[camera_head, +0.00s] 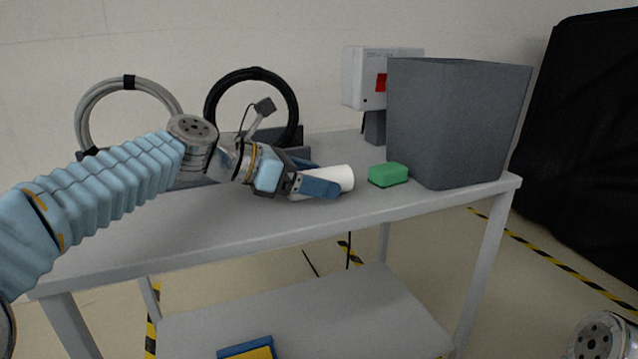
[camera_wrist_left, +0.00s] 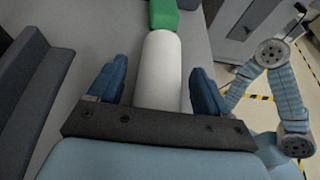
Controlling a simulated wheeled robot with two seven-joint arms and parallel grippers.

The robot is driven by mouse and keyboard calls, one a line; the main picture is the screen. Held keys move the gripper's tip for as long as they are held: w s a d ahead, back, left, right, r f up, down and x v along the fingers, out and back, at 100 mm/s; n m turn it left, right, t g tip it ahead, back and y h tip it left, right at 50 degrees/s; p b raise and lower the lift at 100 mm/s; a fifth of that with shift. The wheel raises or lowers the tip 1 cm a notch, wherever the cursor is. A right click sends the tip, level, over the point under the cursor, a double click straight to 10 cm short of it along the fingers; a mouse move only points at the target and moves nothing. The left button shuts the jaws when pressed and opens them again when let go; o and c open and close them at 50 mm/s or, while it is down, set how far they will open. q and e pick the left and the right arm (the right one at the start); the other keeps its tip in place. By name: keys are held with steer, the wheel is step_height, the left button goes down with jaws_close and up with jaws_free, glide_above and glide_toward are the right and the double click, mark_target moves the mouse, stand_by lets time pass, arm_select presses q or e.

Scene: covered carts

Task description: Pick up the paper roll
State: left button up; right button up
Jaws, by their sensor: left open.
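The white paper roll (camera_head: 341,178) lies on its side on the grey cart's top shelf. My left gripper (camera_head: 318,177) is at the roll, with its blue fingers open on either side of it. In the left wrist view the roll (camera_wrist_left: 159,68) runs lengthwise between the two fingertips (camera_wrist_left: 158,82), with a gap visible on each side. The gripper body hides the near end of the roll. The fingers of my right gripper do not show; only a part of my right arm shows at the lower right of the head view.
A green block (camera_head: 388,175) lies just beyond the roll's far end, also in the wrist view (camera_wrist_left: 163,15). A large grey box (camera_head: 450,125) stands to the right. Black and grey cable coils (camera_head: 128,82) stand behind. The cart's front top (camera_head: 200,230) is clear.

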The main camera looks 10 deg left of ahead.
arm_select(q)
steer(key=shift+c, duration=0.3)
steer(key=c, duration=1.1)
